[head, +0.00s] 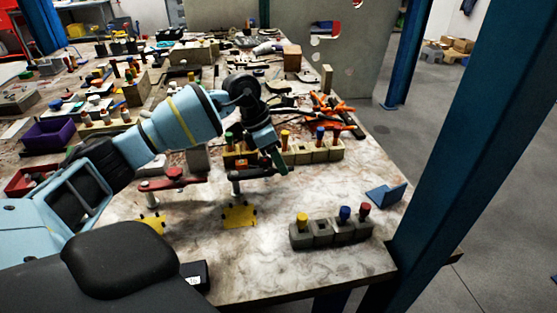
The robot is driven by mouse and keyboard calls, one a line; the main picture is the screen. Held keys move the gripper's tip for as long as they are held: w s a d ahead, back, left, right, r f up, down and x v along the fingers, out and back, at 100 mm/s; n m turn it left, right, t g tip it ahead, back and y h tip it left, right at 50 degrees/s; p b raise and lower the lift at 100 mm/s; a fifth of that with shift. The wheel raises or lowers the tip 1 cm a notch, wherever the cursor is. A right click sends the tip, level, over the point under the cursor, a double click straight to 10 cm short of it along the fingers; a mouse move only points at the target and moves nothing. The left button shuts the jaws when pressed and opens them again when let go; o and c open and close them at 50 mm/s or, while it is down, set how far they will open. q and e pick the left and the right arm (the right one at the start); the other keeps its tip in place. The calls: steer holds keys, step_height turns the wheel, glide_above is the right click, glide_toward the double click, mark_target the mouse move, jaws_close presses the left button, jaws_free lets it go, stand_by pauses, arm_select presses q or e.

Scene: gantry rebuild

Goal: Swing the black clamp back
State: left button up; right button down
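The black clamp (254,175) stands on a short metal post above a yellow base plate (239,214), near the middle of the table. Its dark arm points to the right, under my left gripper. My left gripper (277,163) reaches in from the left and points down at the right end of the clamp arm. The fingertips are small and overlap, so I cannot tell whether they are open or touching the clamp. A red clamp (174,179) stands on its own post to the left. My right gripper is not in view.
A block row with coloured pegs (318,153) stands just behind my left gripper. Another peg block (329,231) and a blue bracket (386,194) are at the front right. Orange-handled tools (333,108) lie behind. A blue post (470,125) rises beside the table's right edge.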

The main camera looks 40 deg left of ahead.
arm_select(q)
steer(key=shift+c, duration=0.4)
jaws_close()
